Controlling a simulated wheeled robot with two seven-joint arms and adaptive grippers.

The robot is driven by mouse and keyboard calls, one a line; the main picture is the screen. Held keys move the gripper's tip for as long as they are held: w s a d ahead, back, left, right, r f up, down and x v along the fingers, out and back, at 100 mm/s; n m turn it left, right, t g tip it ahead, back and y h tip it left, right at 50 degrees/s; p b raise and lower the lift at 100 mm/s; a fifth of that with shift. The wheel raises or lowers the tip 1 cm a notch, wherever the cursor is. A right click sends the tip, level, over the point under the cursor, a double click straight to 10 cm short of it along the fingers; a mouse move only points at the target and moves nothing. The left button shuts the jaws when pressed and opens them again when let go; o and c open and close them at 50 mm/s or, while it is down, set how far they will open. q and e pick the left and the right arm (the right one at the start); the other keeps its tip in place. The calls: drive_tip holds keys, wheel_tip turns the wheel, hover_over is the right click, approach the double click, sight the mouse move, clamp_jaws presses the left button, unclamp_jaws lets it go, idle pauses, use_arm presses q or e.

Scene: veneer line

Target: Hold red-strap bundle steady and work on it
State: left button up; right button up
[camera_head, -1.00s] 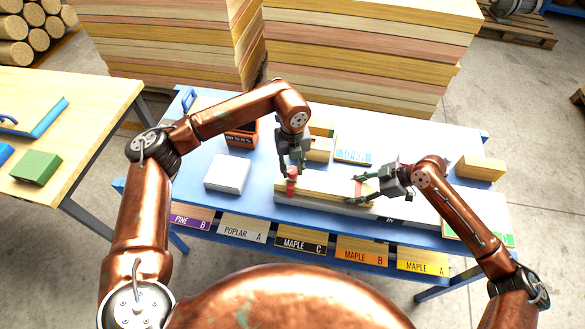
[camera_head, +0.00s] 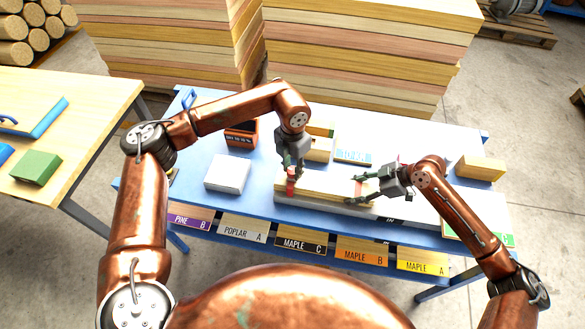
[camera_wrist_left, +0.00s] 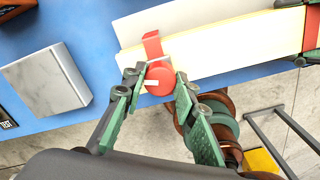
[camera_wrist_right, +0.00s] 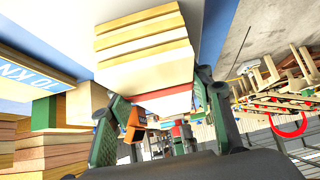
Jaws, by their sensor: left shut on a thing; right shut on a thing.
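The pale board bundle (camera_head: 325,184) lies lengthwise on the grey bed at the blue bench's front, with a red strap near each end. In the left wrist view the bundle (camera_wrist_left: 225,45) shows its left strap (camera_wrist_left: 152,45) beside a round red piece with a white mark (camera_wrist_left: 158,78). My left gripper (camera_head: 290,177) is shut on that red piece, at the bundle's left end; its fingers (camera_wrist_left: 158,84) flank it. My right gripper (camera_head: 357,190) is shut on the bundle near its right strap (camera_head: 362,188). The bundle (camera_wrist_right: 145,50) reaches between its fingers in the right wrist view.
A white block (camera_head: 228,173) lies left of the bundle, with a dark-and-orange box (camera_head: 241,134) behind it. Wood blocks (camera_head: 320,149) and a blue-and-white card (camera_head: 353,157) lie behind the bundle. Another wood block (camera_head: 480,168) lies at right.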

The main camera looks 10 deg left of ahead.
sight(292, 170)
use_arm(q)
drive_tip(key=m, duration=0.5)
drive_tip(key=shift+m, duration=0.3)
use_arm(e)
drive_tip(key=shift+s+f, duration=0.15)
drive_tip(key=shift+f, duration=0.1)
use_arm(q)
drive_tip(key=m, duration=0.5)
drive_tip(key=shift+m, duration=0.3)
drive_tip(key=o, duration=1.2)
drive_tip(key=shift+c, duration=0.2)
wheel_tip(292, 170, up, 12)
